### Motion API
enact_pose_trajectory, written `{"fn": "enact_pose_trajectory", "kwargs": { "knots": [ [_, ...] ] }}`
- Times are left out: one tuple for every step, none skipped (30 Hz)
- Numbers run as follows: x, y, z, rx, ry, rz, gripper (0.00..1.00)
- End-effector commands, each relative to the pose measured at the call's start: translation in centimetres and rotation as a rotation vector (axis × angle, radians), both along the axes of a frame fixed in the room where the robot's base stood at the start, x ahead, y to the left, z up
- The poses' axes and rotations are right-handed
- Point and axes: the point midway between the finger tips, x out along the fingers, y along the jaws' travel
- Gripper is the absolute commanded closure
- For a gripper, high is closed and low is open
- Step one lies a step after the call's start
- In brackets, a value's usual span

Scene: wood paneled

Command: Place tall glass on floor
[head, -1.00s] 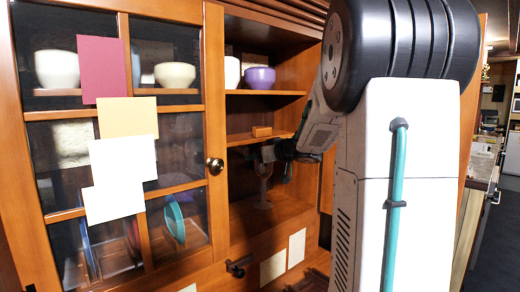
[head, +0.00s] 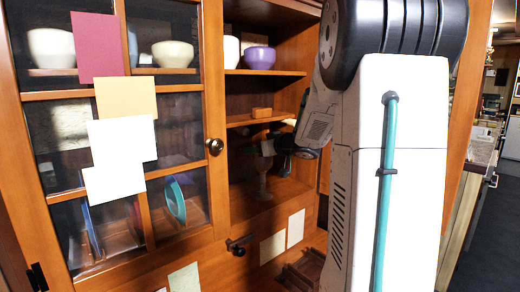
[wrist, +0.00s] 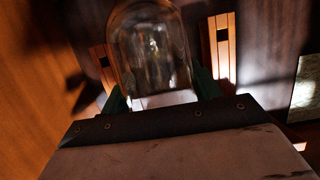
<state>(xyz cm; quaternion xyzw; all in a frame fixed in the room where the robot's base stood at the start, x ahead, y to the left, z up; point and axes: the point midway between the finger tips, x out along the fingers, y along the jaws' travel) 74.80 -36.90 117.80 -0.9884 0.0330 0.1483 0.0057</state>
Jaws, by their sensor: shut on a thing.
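The tall glass (head: 263,180) is a clear stemmed glass in the open right side of the wooden cabinet, upright just above or on the lowest shelf; I cannot tell if it touches. My gripper (head: 270,148) is shut on it near its upper part. In the wrist view the glass's clear bowl (wrist: 150,50) sits between the two green fingers of my gripper (wrist: 160,92). Part of the glass is hidden by the gripper. The floor below the cabinet is mostly out of view; a dark strip of floor (head: 475,240) shows at far right.
The cabinet's glass-paned door (head: 215,100) stands at left with paper notes on it. A purple bowl (head: 259,57) and a white vessel (head: 231,52) are on the upper shelf. Drawers are below.

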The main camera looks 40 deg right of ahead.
Motion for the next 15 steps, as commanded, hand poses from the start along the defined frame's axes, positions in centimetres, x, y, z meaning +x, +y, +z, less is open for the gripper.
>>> {"fn": "enact_pose_trajectory", "kwargs": {
  "knots": [
    [0.01, 0.0, 0.0, 0.0, -0.001, 0.0, 0.69],
    [0.01, 0.0, -0.03, 0.0, -0.001, 0.0, 0.69],
    [0.01, 0.0, -0.1, 0.0, 0.0, 0.0, 0.69],
    [0.0, 0.0, -0.16, 0.0, 0.0, 0.0, 0.69],
    [0.01, 0.0, -0.21, 0.0, 0.0, 0.0, 0.69],
    [0.01, 0.0, -0.31, 0.0, 0.0, 0.001, 0.69],
    [0.01, 0.01, -0.37, 0.0, 0.0, 0.001, 0.69],
    [0.01, 0.01, -0.43, 0.0, 0.0, 0.001, 0.69],
    [0.01, 0.01, -0.52, 0.001, 0.0, 0.001, 0.69],
    [0.02, 0.0, -0.53, 0.001, 0.0, 0.001, 0.35],
    [0.01, 0.0, -0.51, 0.0, 0.0, 0.001, 0.27],
    [0.02, 0.0, -0.5, 0.0, 0.0, 0.001, 0.16],
    [0.02, 0.0, -0.5, 0.0, 0.0, 0.001, 0.13],
    [0.02, 0.0, -0.5, 0.0, 0.0, 0.001, 0.13],
    [0.01, 0.0, -0.51, 0.0, 0.0, 0.0, 0.13]
  ]
}}
